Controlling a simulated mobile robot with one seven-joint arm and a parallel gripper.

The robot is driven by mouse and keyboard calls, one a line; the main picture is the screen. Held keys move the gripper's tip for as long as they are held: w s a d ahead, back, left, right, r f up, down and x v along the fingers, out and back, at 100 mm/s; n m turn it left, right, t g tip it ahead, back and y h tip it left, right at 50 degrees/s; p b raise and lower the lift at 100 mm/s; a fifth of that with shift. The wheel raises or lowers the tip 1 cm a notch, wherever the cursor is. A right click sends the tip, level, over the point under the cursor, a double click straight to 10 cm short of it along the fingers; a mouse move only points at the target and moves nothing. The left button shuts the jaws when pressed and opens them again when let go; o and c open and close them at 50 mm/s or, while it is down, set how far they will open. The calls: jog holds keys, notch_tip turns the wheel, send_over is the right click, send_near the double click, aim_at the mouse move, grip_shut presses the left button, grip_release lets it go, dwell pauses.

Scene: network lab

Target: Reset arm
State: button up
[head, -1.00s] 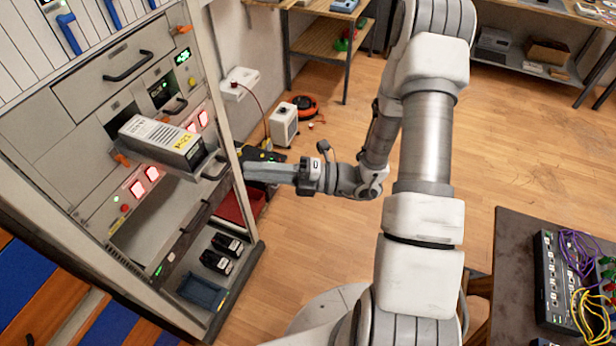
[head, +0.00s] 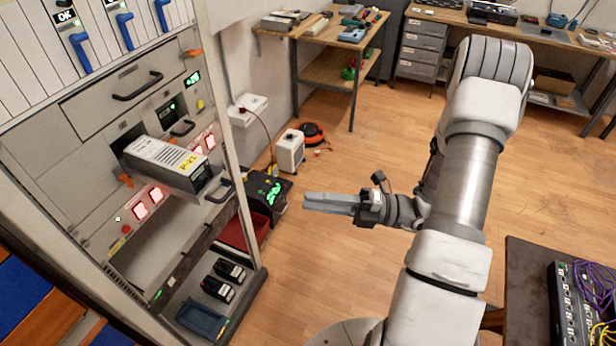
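My arm reaches up from the lower right in the head view and bends back at the elbow. My gripper (head: 308,202) points left over the wood floor, with nothing seen in it. Its fingers show side-on and overlap, so I cannot tell whether they are open or shut. A grey module (head: 165,163) with a yellow "P-21" label sticks partly out of a bay in the tall rack (head: 75,165). The gripper is to the right of the module and apart from it.
A dark table (head: 530,275) with a network switch (head: 572,302) is at lower right. The middle floor is clear.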

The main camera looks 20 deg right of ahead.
jog(key=s+a+r+n+g+h, duration=0.3)
jog(key=s+n+g+h, duration=0.2)
jog(key=n, duration=0.6)
jog(key=s+a+r+n+g+h, duration=0.3)
jog(key=s+r+n+g+h, duration=0.15)
jog(key=n, duration=0.55)
jog(key=s+d+r+n+t+h, duration=0.1)
jog(key=r+n+t+h, duration=0.3)
jog(key=n, duration=0.5)
jog(key=s+d+r+n+t+h+b, duration=0.1)
jog(key=d+r+n+t+h, duration=0.3)
jog(key=n, duration=0.4)
jog(key=shift+r+n+t+h, duration=0.4)
jog(key=shift+t+h, duration=0.05)
jog(key=shift+h, duration=0.2)
